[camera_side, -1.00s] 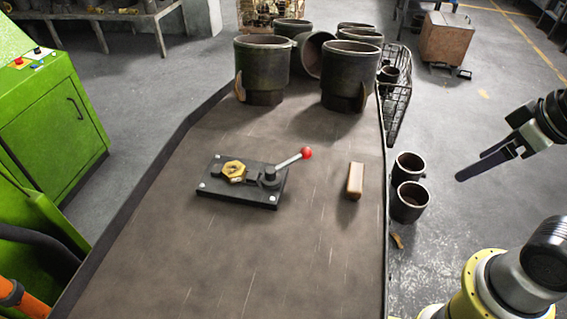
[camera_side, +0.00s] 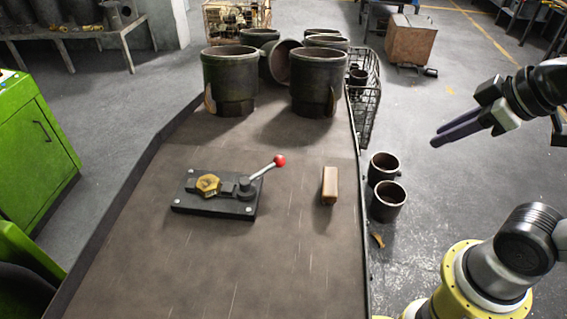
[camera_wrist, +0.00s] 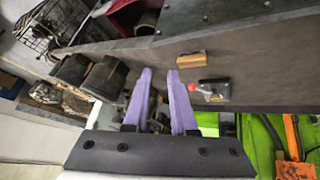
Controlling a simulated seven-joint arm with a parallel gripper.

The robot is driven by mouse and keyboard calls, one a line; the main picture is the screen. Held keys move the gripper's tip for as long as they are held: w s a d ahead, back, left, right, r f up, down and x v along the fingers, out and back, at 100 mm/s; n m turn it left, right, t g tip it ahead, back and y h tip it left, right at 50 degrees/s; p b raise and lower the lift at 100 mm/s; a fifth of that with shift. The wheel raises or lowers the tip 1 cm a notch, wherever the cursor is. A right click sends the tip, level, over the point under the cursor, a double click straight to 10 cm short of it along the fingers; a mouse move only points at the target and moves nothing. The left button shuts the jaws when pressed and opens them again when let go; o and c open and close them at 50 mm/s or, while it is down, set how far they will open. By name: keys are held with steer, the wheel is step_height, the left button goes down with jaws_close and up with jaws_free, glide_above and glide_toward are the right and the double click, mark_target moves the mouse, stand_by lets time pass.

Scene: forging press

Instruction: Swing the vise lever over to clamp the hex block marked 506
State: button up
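The vise (camera_side: 222,207) is a dark base plate on the bench, with a brass hex block (camera_side: 208,185) lying in its left part. Any number on the block is too small to read. The vise lever (camera_side: 262,172) has a red ball end and points up and right, away from the hex block. In the wrist view the vise (camera_wrist: 222,91) is small and partly cropped of detail. My gripper (camera_side: 436,140) is in the air right of the bench, well away from the lever. Its two purple fingers (camera_wrist: 160,72) stand apart with nothing between them.
A tan block (camera_side: 329,185) lies on the bench (camera_side: 260,275) right of the vise. Large dark cylinders (camera_side: 230,80) stand at the bench's far end. Dark pots (camera_side: 387,203) stand beyond its right edge. The bench around the vise's front is clear.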

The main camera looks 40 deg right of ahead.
steer(key=w+a+n, duration=0.1)
steer(key=w, duration=0.1)
steer(key=w+a+r+n, duration=0.1)
steer(key=w+n, duration=0.2)
steer(key=shift+w+a+r+t+y, duration=0.3)
steer(key=shift+w+a+t+y, duration=0.1)
jaws_close()
steer(key=w+a+f+n+y, duration=0.1)
steer(key=w+a+f+n, duration=0.1)
steer(key=a, duration=0.4)
steer(key=w+a+f+n+g+y, duration=0.1)
steer(key=w+a+f+n, duration=0.2)
steer(key=w+a+n, duration=0.1)
steer(key=shift+a+f+n+g, duration=0.15)
steer(key=shift+a+n+g, duration=0.15)
steer(key=shift+a+n, duration=0.65)
